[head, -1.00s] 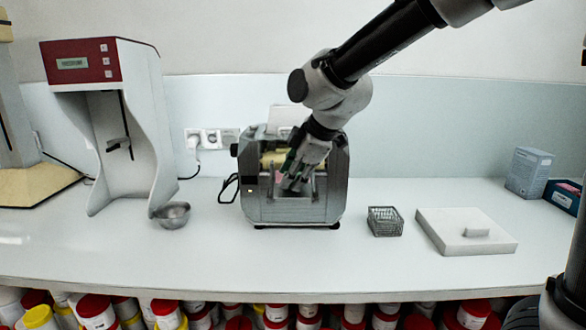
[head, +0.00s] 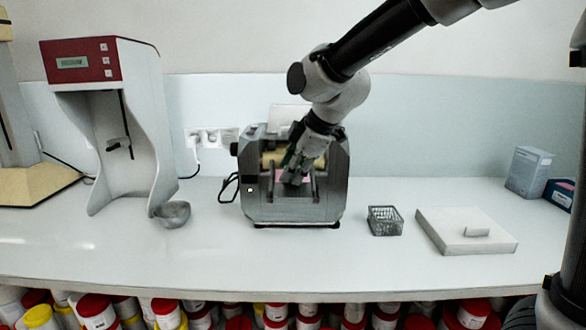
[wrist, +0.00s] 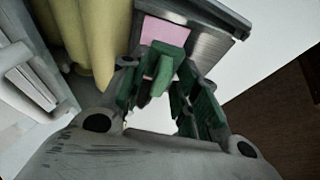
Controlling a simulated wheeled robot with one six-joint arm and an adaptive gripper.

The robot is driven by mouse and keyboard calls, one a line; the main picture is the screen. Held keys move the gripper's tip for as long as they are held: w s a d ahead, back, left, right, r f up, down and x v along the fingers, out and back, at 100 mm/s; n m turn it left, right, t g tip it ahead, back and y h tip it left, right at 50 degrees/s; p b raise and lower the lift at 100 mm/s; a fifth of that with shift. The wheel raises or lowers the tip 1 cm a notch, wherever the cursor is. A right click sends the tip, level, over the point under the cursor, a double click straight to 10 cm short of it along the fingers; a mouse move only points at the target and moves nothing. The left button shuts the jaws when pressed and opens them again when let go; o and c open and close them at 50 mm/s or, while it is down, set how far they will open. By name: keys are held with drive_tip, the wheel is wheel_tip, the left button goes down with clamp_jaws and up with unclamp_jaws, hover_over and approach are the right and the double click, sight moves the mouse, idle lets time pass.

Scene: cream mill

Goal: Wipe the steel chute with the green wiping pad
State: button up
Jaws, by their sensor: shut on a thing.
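The steel chute (head: 283,189) slopes out of the front of the grey mill (head: 262,212). A pink patch (head: 281,175) shows on its upper part. My gripper (head: 294,174) is over the upper chute, pointing down. In the wrist view my gripper (wrist: 162,88) is shut on the green wiping pad (wrist: 166,56), gripping its narrow raised part between green-lined fingers. The pad is over the pink patch (wrist: 163,31) on the chute (wrist: 214,40); whether it touches the steel cannot be told. Its underside is hidden.
A wire basket (head: 385,221) and a white slab with a small block (head: 450,240) stand right of the mill. A metal bowl (head: 172,214) and a red-topped machine (head: 90,62) stand left. The front counter (head: 230,265) is clear.

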drive_tip(key=shift+s+f, duration=0.3)
drive_tip(key=shift+s, duration=0.5)
drive_tip(key=shift+s+f, duration=0.3)
drive_tip(key=shift+s, duration=0.5)
drive_tip(key=shift+w+r, duration=0.25)
drive_tip(key=shift+w, duration=0.4)
drive_tip(key=shift+w+r, duration=0.25)
drive_tip(key=shift+w, duration=0.45)
drive_tip(key=shift+w+r, duration=0.25)
drive_tip(key=shift+w, duration=0.4)
drive_tip(key=shift+s+f, duration=0.25)
drive_tip(key=shift+s, duration=0.4)
drive_tip(key=shift+s+f, duration=0.3)
drive_tip(key=shift+s, duration=0.4)
drive_tip(key=shift+s+f, duration=0.25)
drive_tip(key=shift+s, duration=0.4)
wheel_tip(320, 180, up, 8)
drive_tip(key=s, duration=0.1)
drive_tip(key=shift+f, duration=0.15)
